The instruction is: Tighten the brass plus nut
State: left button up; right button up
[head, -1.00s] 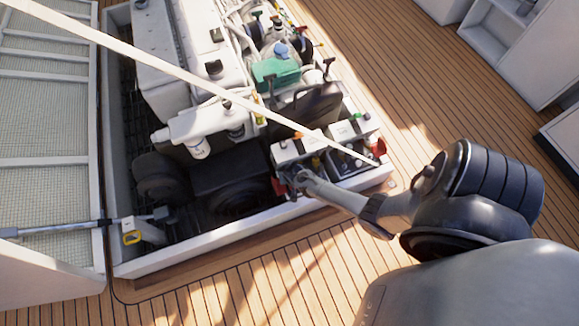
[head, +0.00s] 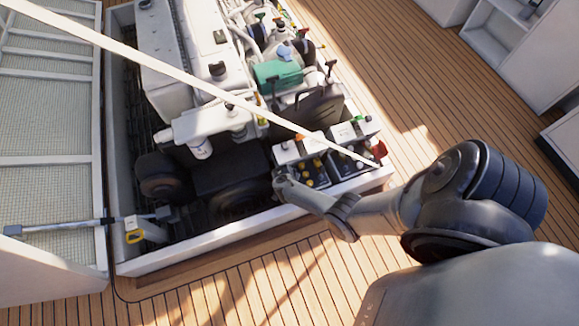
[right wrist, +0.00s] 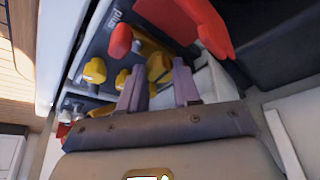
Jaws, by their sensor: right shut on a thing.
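The brass plus nut (right wrist: 157,66) is a yellow knob on the dark battery top, near a "plus" label (right wrist: 120,16) in the right wrist view. My right gripper (right wrist: 160,75) has its two purple-grey fingertips at the nut, one on each side. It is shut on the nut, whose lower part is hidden. In the head view my right gripper (head: 281,180) reaches into the near end of the hatch beside the battery (head: 312,172), and its fingers are too small to make out. My left gripper is not in view.
Other yellow knobs (right wrist: 95,71) and a red cap (right wrist: 121,41) sit close by on the battery. A larger red part (right wrist: 195,25) lies beside the fingers. The white hatch rim (head: 205,232) borders the engine bay. A pale strap (head: 160,64) crosses the head view.

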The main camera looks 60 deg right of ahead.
dwell(0.3)
jog(key=o, duration=1.1)
jog(key=shift+c, duration=0.2)
jog(key=p+v, duration=0.8)
jog(key=v, duration=0.2)
jog(key=shift+a+r, duration=0.25)
jog(key=shift+r, duration=0.1)
jog(key=shift+s, duration=0.1)
